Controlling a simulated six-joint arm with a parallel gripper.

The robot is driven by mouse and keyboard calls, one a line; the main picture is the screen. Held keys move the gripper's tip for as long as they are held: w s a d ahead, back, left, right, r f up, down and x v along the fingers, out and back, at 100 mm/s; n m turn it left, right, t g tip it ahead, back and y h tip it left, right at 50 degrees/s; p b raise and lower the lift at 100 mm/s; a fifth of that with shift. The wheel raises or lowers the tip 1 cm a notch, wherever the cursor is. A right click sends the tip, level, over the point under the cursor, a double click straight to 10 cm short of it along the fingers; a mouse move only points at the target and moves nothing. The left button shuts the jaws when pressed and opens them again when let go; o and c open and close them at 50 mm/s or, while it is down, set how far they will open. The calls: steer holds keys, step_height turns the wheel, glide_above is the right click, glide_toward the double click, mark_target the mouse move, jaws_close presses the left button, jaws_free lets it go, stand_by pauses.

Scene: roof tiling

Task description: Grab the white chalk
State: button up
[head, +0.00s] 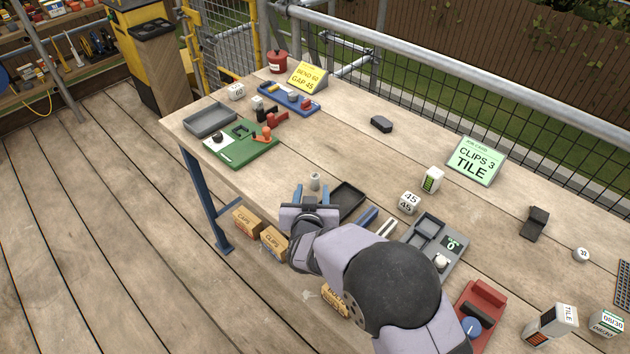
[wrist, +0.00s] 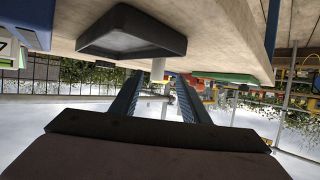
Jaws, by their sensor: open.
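A small pale upright cylinder (head: 315,181) stands on the workbench just beyond my gripper's fingertips. It also shows between the fingers in the wrist view (wrist: 158,68). I cannot tell for sure which of the two pale things is the white chalk. My gripper (head: 312,191) is open, its blue fingers apart and low at the bench's near edge. Nothing is seen held in it.
An empty dark tray (head: 347,196) lies close to the right of my gripper. A grey compartment tray (head: 457,268) and red holder (head: 489,292) are farther right. A green board (head: 257,152) is to the left. The bench (head: 340,140) beyond the cylinder is largely clear.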

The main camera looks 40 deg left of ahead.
mark_target(315, 182)
steer(key=shift+w+a, duration=0.15)
steer(key=shift+w, duration=0.1)
steer(key=shift+p+x, duration=0.85)
steer(key=shift+x, duration=1.5)
steer(key=shift+w, duration=0.1)
steer(key=shift+r, duration=0.1)
jaws_close()
